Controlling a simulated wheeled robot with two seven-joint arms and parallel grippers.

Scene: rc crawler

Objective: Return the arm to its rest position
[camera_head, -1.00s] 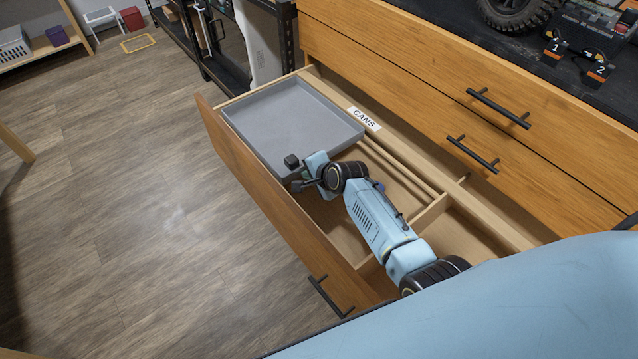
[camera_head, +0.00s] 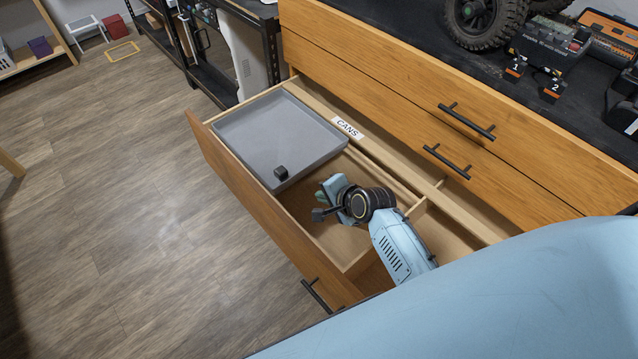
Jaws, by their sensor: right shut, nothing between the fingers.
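My right arm, light blue with dark joints, comes in from the lower right over the open drawer (camera_head: 232,185). My right gripper (camera_head: 318,214) is shut and empty. It hangs over the drawer's middle compartment, just to the right of the grey tray (camera_head: 240,126) and apart from it. Its fingers show small and dark. My left gripper is not in view.
A small black block (camera_head: 281,173) lies in the tray's near corner. A "CANS" label (camera_head: 347,128) marks the drawer's back edge. Closed drawers with black handles (camera_head: 466,122) rise behind. The benchtop holds a large wheel (camera_head: 484,18) and numbered blocks. Open floor lies left.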

